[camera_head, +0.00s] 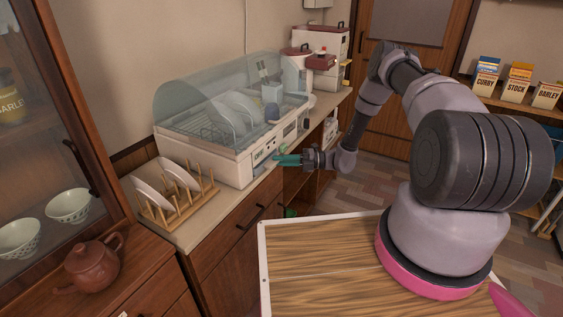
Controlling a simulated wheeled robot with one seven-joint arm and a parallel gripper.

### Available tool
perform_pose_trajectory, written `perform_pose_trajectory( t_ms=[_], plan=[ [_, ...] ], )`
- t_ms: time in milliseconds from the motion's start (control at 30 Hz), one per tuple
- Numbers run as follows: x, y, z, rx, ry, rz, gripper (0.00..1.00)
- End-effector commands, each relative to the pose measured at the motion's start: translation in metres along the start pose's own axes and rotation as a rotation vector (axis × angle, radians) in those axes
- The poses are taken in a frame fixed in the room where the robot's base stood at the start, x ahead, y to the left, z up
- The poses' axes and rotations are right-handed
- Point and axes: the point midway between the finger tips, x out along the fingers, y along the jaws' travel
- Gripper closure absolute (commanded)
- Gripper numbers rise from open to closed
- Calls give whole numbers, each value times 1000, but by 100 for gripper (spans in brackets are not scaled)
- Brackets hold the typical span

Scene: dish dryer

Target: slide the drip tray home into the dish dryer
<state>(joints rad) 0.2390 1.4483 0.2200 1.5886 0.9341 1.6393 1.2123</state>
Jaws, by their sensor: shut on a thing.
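The dish dryer (205,152) is a cream unit with a clear domed lid, standing on the counter with dishes inside. My gripper (279,160) is at the dryer's front, low down near its panel, with teal fingers pointing left. It is shut on the drip tray (263,169), of which only a small pale blue-grey part shows at the dryer's lower front edge. The rest of the tray is hidden by the dryer and the fingers. I cannot tell how far the tray sticks out.
A wooden plate rack (180,196) with white plates stands on the counter (215,212) left of the dryer. A brown teapot (93,264) and patterned bowls (69,205) are farther left. Red-lidded containers (322,62) stand beyond the dryer. Open shelving lies below the counter, under my gripper.

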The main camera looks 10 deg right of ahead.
Motion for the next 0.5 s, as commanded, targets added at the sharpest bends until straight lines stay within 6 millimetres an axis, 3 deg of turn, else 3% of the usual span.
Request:
perform_pose_trajectory(
  t_ms=[500],
  plan=[
    [5, 0, 3, -1, 0, 0, 100]
  ],
)
